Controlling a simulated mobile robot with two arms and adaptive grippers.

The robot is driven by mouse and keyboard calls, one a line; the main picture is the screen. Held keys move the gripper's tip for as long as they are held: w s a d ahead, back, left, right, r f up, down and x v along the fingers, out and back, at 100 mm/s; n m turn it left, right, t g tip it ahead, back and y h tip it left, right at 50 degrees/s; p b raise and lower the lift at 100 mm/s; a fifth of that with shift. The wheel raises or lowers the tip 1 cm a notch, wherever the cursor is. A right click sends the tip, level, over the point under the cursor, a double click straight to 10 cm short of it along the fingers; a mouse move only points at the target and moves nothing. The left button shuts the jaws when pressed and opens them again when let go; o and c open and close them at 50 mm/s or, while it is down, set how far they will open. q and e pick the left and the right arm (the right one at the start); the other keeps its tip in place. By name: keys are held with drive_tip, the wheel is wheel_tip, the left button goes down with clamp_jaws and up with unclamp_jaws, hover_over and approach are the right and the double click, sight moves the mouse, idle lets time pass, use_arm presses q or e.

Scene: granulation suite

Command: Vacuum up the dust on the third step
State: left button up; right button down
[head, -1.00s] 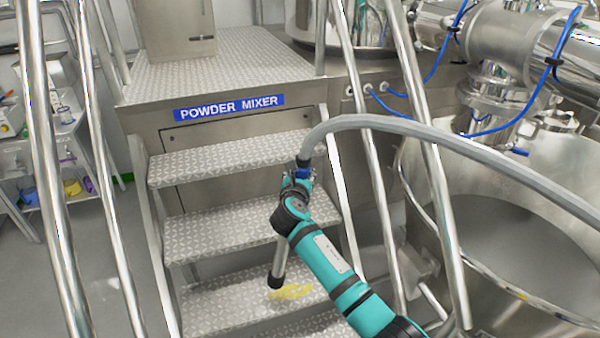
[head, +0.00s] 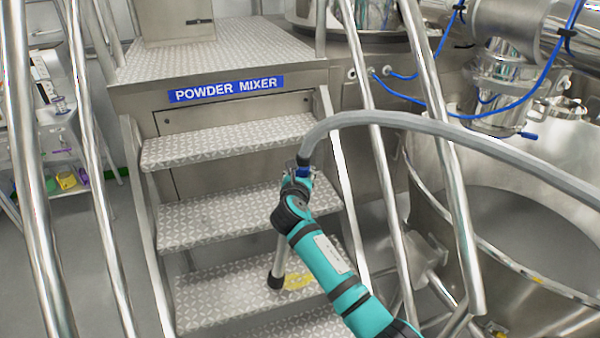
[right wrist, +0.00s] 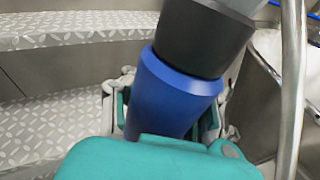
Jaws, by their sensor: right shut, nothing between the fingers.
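A pale yellow dust patch (head: 298,281) lies on the right part of a metal step (head: 215,296), the third tread below the platform. A grey vacuum wand (head: 280,258) slants down behind my right arm, and its dark nozzle end (head: 275,281) is at the patch's left edge. I cannot tell whether it touches the step. My right gripper (head: 299,181) is shut at the wand's blue collar (right wrist: 172,95); its fingers are mostly hidden by the collar and my wrist. A grey hose (head: 430,125) runs from the wand's top to the right. My left gripper is out of view.
Metal handrails (head: 370,140) flank the stairs on both sides. A platform (head: 215,55) with a "POWDER MIXER" sign (head: 226,89) is above. A large steel vessel (head: 480,215) stands at the right, a shelf rack (head: 60,150) at the left.

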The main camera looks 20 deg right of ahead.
drive_tip(key=d+p, duration=0.4)
drive_tip(key=d, duration=0.7)
drive_tip(key=shift+r+p, duration=0.15)
drive_tip(key=shift+p, duration=0.25)
idle(0.3)
drive_tip(key=shift+w+p, duration=0.1)
drive_tip(key=shift+p, duration=0.2)
drive_tip(key=shift+a, duration=0.1)
drive_tip(key=shift+r, duration=0.1)
